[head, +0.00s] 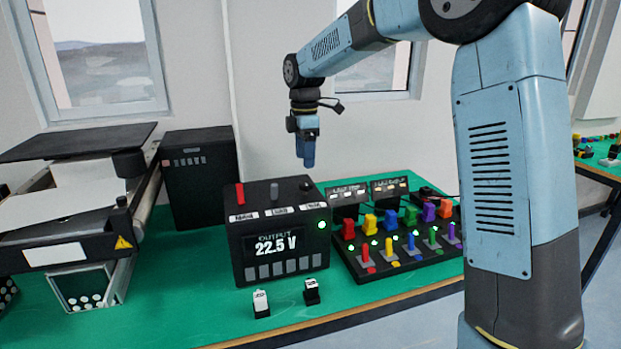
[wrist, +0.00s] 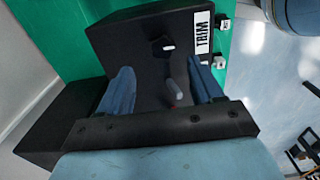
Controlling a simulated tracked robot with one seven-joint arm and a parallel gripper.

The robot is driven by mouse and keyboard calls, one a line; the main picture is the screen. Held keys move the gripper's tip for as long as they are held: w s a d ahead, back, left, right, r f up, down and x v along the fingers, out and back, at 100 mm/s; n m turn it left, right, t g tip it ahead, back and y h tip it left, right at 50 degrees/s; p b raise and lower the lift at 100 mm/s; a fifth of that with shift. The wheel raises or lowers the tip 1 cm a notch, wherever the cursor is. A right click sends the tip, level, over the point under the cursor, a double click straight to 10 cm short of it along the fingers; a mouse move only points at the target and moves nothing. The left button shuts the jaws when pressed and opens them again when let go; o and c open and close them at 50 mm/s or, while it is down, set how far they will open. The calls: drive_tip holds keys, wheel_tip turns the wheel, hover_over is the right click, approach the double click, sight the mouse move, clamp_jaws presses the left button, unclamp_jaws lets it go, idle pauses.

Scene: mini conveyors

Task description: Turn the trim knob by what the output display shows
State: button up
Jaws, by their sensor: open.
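The black output box (head: 285,232) stands on the green table, and its display (head: 276,243) reads "OUTPUT 22.5 V". The trim knob (head: 306,185) is a small black knob at the right of the box's top. In the wrist view the knob (wrist: 162,46) shows a white pointer mark and sits beside the white "TRIM" label (wrist: 201,33). My gripper (head: 306,162) is open and empty, pointing down above the knob, apart from it. In the wrist view the knob lies just beyond the fingertips of my gripper (wrist: 162,70).
A red lever (head: 240,194) and a grey switch (head: 274,191) share the box's top. Two small white-topped blocks (head: 261,302) stand in front. A panel of coloured buttons and levers (head: 395,240) is at right, a conveyor (head: 65,220) at left, a dark cabinet (head: 198,180) behind.

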sight(305, 182)
drive_tip(key=shift+f, duration=3.6)
drive_tip(key=shift+c, duration=0.4)
